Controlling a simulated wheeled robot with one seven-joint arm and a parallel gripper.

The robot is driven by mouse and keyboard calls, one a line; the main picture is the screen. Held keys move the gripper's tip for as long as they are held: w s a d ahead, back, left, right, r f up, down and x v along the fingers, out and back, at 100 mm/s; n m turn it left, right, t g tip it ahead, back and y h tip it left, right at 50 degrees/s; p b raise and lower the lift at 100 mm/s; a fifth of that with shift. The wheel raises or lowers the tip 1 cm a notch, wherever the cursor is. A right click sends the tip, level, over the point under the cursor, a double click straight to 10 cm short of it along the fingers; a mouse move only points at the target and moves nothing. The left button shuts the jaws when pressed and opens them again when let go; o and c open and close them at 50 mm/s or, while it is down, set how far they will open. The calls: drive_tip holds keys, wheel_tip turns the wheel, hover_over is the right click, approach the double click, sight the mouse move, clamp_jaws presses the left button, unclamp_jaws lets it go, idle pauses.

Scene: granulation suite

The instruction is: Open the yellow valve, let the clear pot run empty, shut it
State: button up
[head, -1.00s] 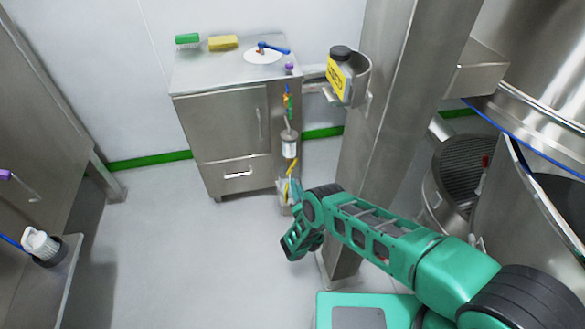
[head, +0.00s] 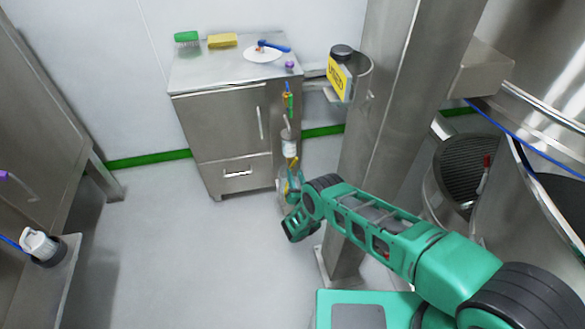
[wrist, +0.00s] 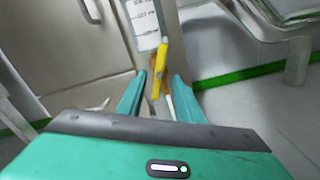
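The clear pot (head: 289,146) hangs upright at the right front corner of the steel cabinet. In the wrist view the pot (wrist: 146,28) shows dark marks on its side and is cut off by the top edge. The yellow valve lever (wrist: 160,68) points down below it and lies between my fingertips in the picture. My gripper (wrist: 159,75) is open, one teal finger on each side of the lever, with no clear contact. In the head view the yellow valve (head: 294,164) shows just above my fingers. The pot's fill level cannot be told.
The cabinet top (head: 195,73) holds a green brush (head: 187,39), a yellow sponge (head: 223,41) and a white plate (head: 263,55). A steel pillar (head: 385,130) with a holder and a dark-capped bottle (head: 340,72) stands right of the pot.

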sight(293, 167)
drive_tip(key=shift+x, duration=2.95)
drive_tip(key=shift+c, duration=0.6)
clamp_jaws()
